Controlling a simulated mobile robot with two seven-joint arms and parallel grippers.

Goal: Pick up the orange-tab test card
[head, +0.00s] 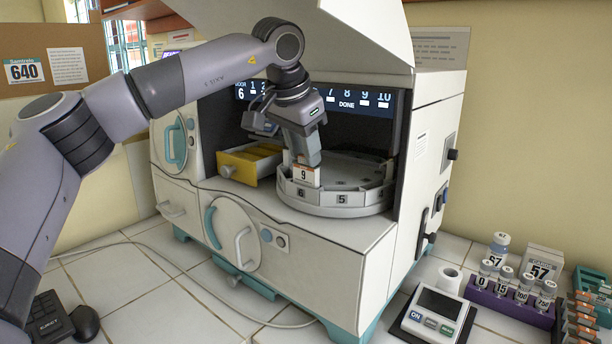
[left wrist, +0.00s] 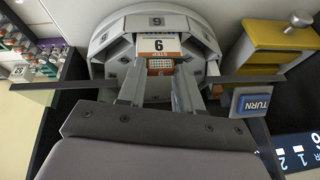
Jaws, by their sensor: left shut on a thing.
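The test card (head: 306,176) is white, bears a 9 and has an orange strip at its top. It stands upright at the front of the round carousel (head: 347,211), just behind the wall numbered 6. My left gripper (head: 306,160) reaches down into the machine from above and is shut on the card's top. In the left wrist view the card (left wrist: 158,45) shows its number upside down, with its orange tab (left wrist: 160,65) between the fingers of my left gripper (left wrist: 161,76). I cannot tell whether its lower end is still in the slot. My right gripper is not in view.
A yellow drawer (head: 237,168) stands out left of the carousel. The machine's raised lid (head: 365,30) hangs above the opening.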

